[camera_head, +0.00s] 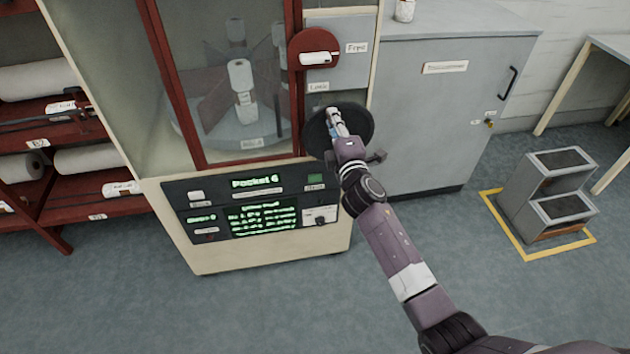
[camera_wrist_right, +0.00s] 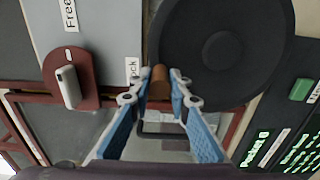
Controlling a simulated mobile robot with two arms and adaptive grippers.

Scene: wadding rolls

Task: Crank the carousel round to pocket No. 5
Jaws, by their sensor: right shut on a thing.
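The carousel cabinet has a red-framed glass door (camera_head: 205,125). Behind the glass is the carousel with a white roll (camera_head: 241,78) in a pocket at the front. The cabinet's display (camera_head: 255,182) reads "Pocket 6"; smaller green text below is hard to read. The black handwheel (camera_head: 358,122) is on the cabinet's right side, and also fills the upper right of the wrist view (camera_wrist_right: 225,45). My right gripper (camera_head: 333,113) is shut on the wheel's brown crank knob (camera_wrist_right: 160,80). My left gripper is not in view.
A white lever (camera_head: 318,59) on a red plate sits above the wheel, between labels "Free" (camera_head: 357,47) and "Lock" (camera_head: 318,86). A grey cabinet (camera_head: 430,110) stands close on the right. A step stool (camera_head: 548,195) stands inside yellow floor marking. Shelves with rolls are at left.

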